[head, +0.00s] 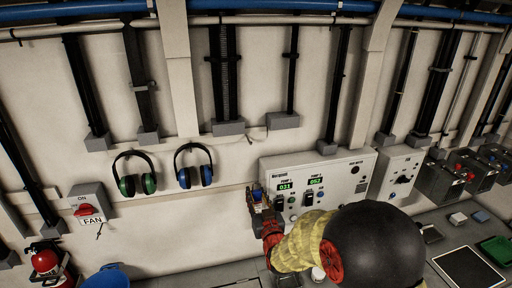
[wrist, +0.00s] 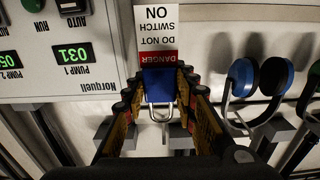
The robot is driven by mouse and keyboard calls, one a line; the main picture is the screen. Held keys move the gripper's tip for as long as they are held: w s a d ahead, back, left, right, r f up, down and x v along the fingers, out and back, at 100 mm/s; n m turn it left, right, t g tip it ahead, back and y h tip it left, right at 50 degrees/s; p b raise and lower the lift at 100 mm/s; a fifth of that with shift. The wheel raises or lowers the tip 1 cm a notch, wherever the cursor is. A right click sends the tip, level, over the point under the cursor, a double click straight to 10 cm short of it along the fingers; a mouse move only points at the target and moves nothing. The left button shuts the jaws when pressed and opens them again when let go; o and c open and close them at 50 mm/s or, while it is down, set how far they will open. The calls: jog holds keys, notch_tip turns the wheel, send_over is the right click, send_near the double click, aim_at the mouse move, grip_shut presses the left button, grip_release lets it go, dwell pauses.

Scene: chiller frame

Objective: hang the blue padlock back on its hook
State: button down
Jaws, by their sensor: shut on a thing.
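The blue padlock (wrist: 158,86) is held between the fingertips of my gripper (wrist: 160,78) in the wrist view, with its metal shackle (wrist: 155,114) pointing to the bottom of that picture. A white and red danger tag (wrist: 158,30) shows beyond it, upside down in that view; I cannot tell whether it is attached to the padlock. In the head view my gripper (head: 261,205) is in front of the wall, just left of the pump panel, and a small blue patch of the padlock (head: 257,194) shows there. I cannot make out the padlock's hook.
The pump panel (head: 320,167) is close on the right. Green ear defenders (head: 127,185) and blue ear defenders (head: 184,178) hang on the wall to the left. A red-handled fan switch (head: 87,211) and a fire extinguisher (head: 45,262) are farther left. A worktop (head: 430,258) runs along the front right.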

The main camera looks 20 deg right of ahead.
notch_tip(320, 180, up, 14)
jog(key=p, duration=0.4)
jog(key=w, duration=0.3)
jog(key=w+f, duration=0.1)
jog(key=w, duration=0.2)
jog(key=w+f, duration=0.1)
jog(key=w, duration=0.3)
jog(key=shift+p, duration=0.35)
jog(key=shift+w, duration=0.1)
dwell(0.4)
dwell(0.6)
jog(key=c, duration=1.3)
grip_release()
jog(key=shift+c, duration=0.2)
jog(key=shift+s, duration=0.2)
